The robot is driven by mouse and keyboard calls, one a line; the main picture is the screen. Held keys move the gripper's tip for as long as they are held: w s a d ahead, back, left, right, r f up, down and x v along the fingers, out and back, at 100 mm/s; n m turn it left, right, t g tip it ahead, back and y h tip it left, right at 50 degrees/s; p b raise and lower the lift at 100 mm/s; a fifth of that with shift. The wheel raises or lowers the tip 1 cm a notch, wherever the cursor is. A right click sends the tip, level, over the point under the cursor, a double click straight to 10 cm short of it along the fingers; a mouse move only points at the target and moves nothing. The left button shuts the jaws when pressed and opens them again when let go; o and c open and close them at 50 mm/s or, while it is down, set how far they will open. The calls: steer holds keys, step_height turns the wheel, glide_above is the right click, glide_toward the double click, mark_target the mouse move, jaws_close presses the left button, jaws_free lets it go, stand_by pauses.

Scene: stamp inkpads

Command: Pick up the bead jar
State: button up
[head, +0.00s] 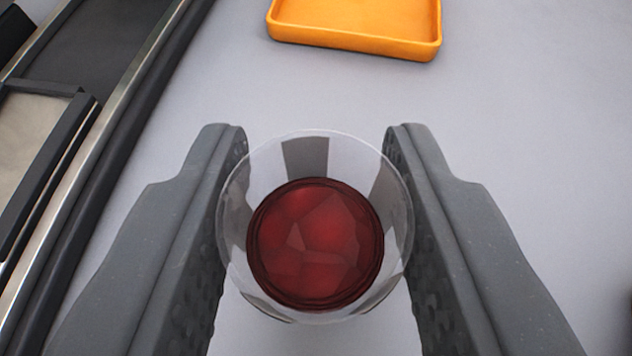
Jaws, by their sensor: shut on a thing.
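The bead jar (315,240) is a clear round jar with dark red faceted contents, seen from above in the middle of the head view. My gripper (315,140) has one grey finger on each side of it, and the fingers are shut on its walls. The textured pads meet the left and right sides of the jar. The jar's underside is hidden, so I cannot tell whether it touches the surface below.
An orange tray (352,45) lies on the pale grey surface (520,130) at the top. A dark structure with a metal edge (110,130) runs down the left side. The surface to the right is mostly clear.

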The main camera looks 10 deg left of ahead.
steer(key=s+d, duration=0.2)
steer(key=s, duration=0.1)
steer(key=s+d+r+p, duration=0.1)
steer(key=s+d, duration=0.2)
steer(key=s, duration=0.1)
steer(key=s+d+p, duration=0.1)
steer(key=s+d, duration=0.1)
steer(key=s, duration=0.2)
steer(key=shift+s+d+r, duration=0.2)
steer(key=shift+s+r, duration=0.05)
steer(key=shift+r, duration=0.15)
steer(key=shift+f+b, duration=0.1)
steer(key=shift+b, duration=0.45)
steer(key=shift+s+d+b, duration=0.15)
steer(key=shift+b, duration=0.7)
steer(key=s+d+b, duration=0.1)
steer(key=b, duration=0.2)
steer(key=shift+s+b, duration=0.25)
steer(key=shift+b, duration=0.15)
